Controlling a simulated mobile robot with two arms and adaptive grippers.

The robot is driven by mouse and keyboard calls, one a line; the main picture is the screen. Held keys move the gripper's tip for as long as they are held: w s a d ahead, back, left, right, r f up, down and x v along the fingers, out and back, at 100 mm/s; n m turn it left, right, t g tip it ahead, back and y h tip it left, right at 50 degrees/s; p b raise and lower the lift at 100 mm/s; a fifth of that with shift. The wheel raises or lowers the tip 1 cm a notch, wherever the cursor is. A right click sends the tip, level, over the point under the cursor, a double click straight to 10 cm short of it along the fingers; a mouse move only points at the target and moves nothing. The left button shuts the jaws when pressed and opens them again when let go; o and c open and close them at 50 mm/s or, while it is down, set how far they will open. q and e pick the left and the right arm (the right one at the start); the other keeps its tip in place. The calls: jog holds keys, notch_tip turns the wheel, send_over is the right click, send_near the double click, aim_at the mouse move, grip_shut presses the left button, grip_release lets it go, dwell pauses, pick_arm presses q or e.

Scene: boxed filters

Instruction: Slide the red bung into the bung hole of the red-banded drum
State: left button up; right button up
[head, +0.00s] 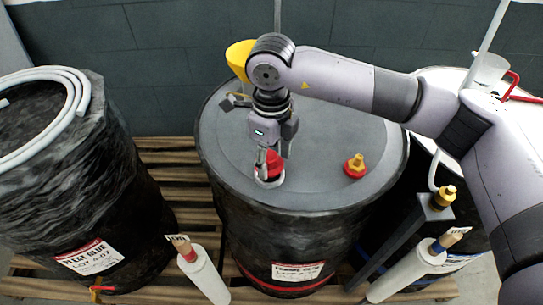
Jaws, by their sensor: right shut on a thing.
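The red-banded drum (330,180) stands upright in the middle, with a grey lid and a red band (262,284) low on its side. My right gripper (269,158) points down over the front left part of its lid. It is shut on the red bung (273,167), which is partly hidden by the fingers. The bung is at a pale ring (268,183) on the lid, which looks like the rim of the bung hole. I cannot tell how deep the bung sits, since the hole itself is hidden. My left gripper is not in view.
A red and yellow fitting (355,166) stands on the same lid to the right. A yellow funnel (239,56) is behind my gripper. A wrapped black drum (95,170) stands left, and white tubes (205,278) stand in front. Wooden pallet slats (178,190) show between the drums.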

aim_at(272, 156)
dwell(0.4)
jog(key=shift+b, duration=0.45)
jog(key=shift+f+b, duration=1.3)
jog(key=shift+f, duration=0.05)
jog(key=o, duration=1.2)
jog(key=shift+r, duration=0.1)
notch_tip(272, 156, up, 12)
jog(key=shift+f, duration=0.1)
